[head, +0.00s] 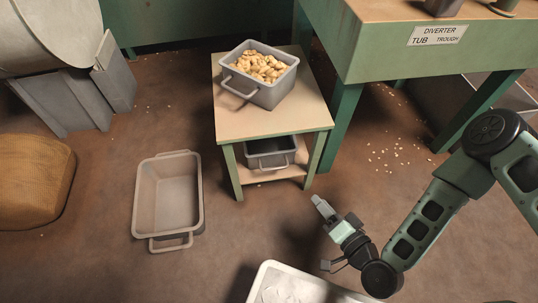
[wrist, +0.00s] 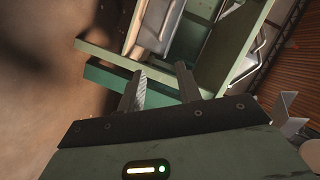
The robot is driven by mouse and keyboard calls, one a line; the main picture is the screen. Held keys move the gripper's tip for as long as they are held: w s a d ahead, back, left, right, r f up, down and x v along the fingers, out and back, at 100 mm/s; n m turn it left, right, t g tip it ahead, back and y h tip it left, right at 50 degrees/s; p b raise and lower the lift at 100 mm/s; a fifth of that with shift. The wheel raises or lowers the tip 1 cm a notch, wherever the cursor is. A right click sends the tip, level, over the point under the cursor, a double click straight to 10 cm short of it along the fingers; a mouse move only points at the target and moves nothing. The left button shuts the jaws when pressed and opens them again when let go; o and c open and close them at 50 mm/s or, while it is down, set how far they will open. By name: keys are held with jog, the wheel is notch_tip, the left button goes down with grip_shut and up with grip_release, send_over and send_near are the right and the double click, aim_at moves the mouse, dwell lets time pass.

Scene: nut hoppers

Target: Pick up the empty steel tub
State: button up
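A grey tub (head: 270,160) with a front handle sits on the lower shelf of a small green-legged stand. Its inside is dark, and I see no nuts in the part that shows. Another empty, paler tub (head: 144,200) with a handle lies on the floor to the left. A third grey tub (head: 265,96), full of nuts, stands on top of the stand. My gripper (head: 322,207) is in front of the stand, right of the shelf tub and apart from it. In the wrist view my gripper (wrist: 158,74) has its fingers apart with nothing between them.
The stand (head: 232,125) is close beside a green bench (head: 360,60) labelled DIVERTER. A white container (head: 262,290) is at the bottom edge, a yellow-brown sack (head: 35,180) at the left. Open floor lies between the floor tub and the stand.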

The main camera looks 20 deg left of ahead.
jog(key=b+x, duration=0.5)
jog(key=x, duration=0.3)
jog(key=b+x, duration=0.5)
jog(key=x, duration=0.4)
jog(key=shift+w+d+b, duration=0.2)
jog(key=shift+w+b, duration=0.15)
jog(key=shift+b, duration=0.05)
jog(key=shift+r, duration=0.1)
grip_shut()
